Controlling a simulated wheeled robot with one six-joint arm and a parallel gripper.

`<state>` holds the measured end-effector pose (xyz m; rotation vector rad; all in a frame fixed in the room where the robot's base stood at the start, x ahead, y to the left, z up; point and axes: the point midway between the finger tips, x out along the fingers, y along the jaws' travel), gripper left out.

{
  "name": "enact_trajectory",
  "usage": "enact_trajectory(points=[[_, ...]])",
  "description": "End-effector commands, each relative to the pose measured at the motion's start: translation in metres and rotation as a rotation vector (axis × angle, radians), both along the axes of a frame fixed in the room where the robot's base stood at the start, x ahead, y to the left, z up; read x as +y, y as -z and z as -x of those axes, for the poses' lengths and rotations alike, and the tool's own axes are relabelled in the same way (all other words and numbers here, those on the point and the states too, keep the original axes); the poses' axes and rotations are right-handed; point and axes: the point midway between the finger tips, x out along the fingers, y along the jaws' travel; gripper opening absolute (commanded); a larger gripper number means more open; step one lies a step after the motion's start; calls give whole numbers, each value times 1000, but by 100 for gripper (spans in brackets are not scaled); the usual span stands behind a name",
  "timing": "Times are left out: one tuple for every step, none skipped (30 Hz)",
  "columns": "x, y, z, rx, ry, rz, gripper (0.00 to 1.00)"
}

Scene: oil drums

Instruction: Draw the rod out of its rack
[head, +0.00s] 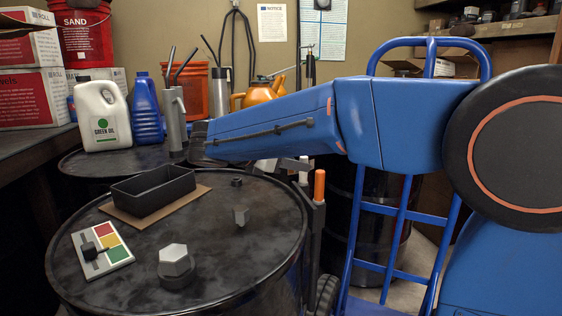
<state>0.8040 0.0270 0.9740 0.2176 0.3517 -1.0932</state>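An upright rod with an orange top (319,186) stands at the right edge of the front drum. A second upright piece with a white top (303,171) is just left of it. A dark grey upright holder (314,228), which seems to be the rack, surrounds the lower part of the orange-topped rod. My blue arm reaches across from the right, above and behind these rods. A grey part (290,164) shows below the arm close to the white-topped piece; it may be my gripper. My arm hides most of it, so I cannot see its fingers or whether it touches a rod.
The front drum top (215,265) carries a black tray (153,192) on cardboard, a lever panel (102,249), a hex-headed knob (174,266) and small grey blocks. Jugs and cans stand on a drum behind. A blue hand truck (402,220) stands at right.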

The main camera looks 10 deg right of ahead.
Motion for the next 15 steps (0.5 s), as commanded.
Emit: enact_trajectory(points=[[-8, 3, -3, 1, 4, 2, 39], [-12, 5, -5, 1, 4, 2, 39], [-17, 8, -8, 1, 3, 1, 39], [-21, 9, -10, 1, 3, 1, 39], [-25, 11, -12, 1, 3, 1, 39], [-30, 14, -14, 0, 3, 0, 39], [-34, 15, -16, 1, 3, 1, 39], [-38, 17, -18, 1, 4, 1, 39], [-43, 20, -20, 1, 3, 1, 39], [-46, 21, -22, 1, 3, 1, 39], [-49, 22, -23, 1, 3, 1, 39], [-52, 24, -25, 1, 3, 1, 39], [-55, 25, -27, 0, 2, 0, 39], [-57, 26, -28, -1, 2, 1, 39], [-60, 27, -29, -1, 2, 1, 39]])
